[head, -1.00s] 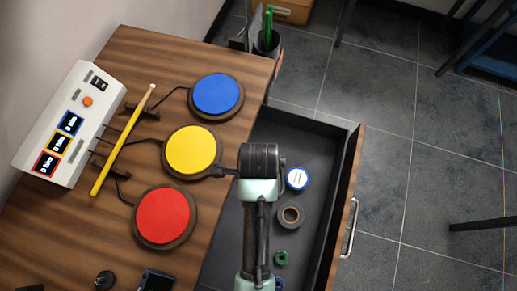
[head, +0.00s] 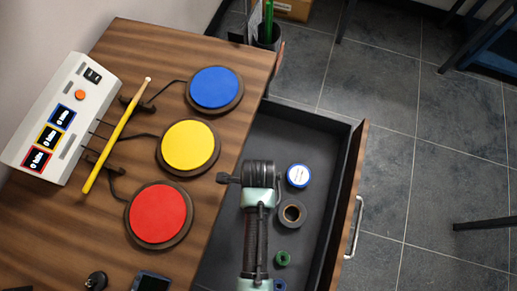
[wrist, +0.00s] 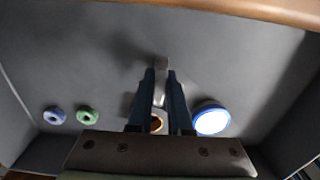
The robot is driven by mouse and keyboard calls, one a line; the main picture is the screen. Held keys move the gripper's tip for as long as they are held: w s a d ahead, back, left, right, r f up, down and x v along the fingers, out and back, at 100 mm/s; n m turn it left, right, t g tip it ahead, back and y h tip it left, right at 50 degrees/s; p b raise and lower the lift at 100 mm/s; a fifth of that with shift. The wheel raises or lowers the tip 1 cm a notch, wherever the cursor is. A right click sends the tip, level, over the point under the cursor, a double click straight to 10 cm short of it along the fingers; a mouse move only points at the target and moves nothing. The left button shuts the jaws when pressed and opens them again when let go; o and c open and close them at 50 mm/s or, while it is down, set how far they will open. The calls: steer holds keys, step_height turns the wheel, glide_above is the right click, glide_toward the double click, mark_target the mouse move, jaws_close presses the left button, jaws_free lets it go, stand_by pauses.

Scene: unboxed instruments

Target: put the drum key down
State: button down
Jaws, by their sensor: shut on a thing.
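My gripper (wrist: 161,82) points down into the open drawer (head: 268,112), its two dark fingers shut on a small grey metal piece, the drum key (wrist: 161,66). The key shows between and just past the fingertips in the wrist view. I cannot tell whether it touches the drawer floor. In the head view my wrist is over the left part of the drawer and hides the fingers and the key.
The drawer also holds a blue-and-white round tin (head: 298,175), a tape roll (head: 292,205), a green ring (head: 282,258) and a blue ring (wrist: 53,115). The desk left of it carries the red pad (head: 158,213), yellow pad (head: 190,145), blue pad (head: 214,87) and a yellow stick (head: 115,137).

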steer(key=shift+f, duration=0.1)
steer(key=c, duration=0.8)
jaws_free()
steer(key=shift+c, duration=0.2)
